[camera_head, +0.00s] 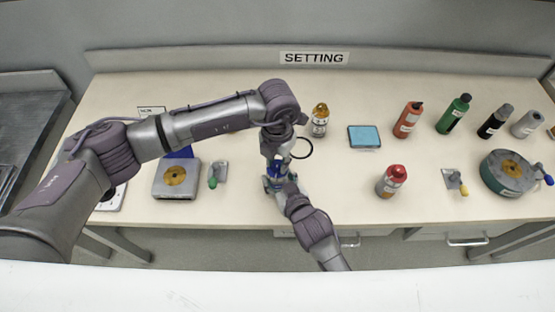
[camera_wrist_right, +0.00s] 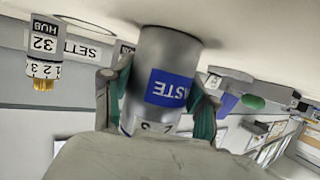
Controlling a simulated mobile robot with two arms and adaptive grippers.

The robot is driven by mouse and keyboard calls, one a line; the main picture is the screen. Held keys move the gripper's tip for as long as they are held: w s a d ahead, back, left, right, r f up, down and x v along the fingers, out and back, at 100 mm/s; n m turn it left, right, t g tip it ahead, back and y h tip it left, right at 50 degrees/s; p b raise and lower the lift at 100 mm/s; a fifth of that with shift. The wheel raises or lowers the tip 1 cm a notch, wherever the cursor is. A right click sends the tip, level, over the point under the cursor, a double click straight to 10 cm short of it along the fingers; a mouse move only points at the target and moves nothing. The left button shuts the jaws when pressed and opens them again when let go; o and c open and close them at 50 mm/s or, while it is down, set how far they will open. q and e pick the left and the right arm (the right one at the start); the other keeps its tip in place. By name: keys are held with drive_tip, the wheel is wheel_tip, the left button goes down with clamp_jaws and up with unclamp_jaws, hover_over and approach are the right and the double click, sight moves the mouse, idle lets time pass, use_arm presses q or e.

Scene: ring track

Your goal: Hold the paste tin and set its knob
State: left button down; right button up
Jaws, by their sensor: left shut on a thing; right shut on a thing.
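The paste tin (camera_wrist_right: 174,50) is a grey cylinder with a blue PASTE label and a numbered band, seen upside down in the right wrist view. My right gripper (camera_wrist_right: 160,105) has its fingers on either side of the tin and is shut on it. In the head view my right gripper (camera_head: 277,184) is near the table's front edge. My left gripper (camera_head: 275,162) points down over the same spot and is shut at the tin's knob end. The knob itself is hidden by the grippers.
A gold-capped bottle (camera_head: 320,120) and a blue pad (camera_head: 364,136) stand behind. A red-capped bottle (camera_head: 391,181) is to the right, with several bottles farther off. A grey box with a gold disc (camera_head: 175,177) and a green-knobbed fixture (camera_head: 217,174) are left.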

sight(278, 164)
use_arm(q)
drive_tip(key=n, duration=0.4)
drive_tip(key=shift+n, duration=2.6)
drive_tip(key=c, duration=0.8)
unclamp_jaws()
drive_tip(key=shift+c, duration=0.2)
wheel_tip(278, 164, up, 12)
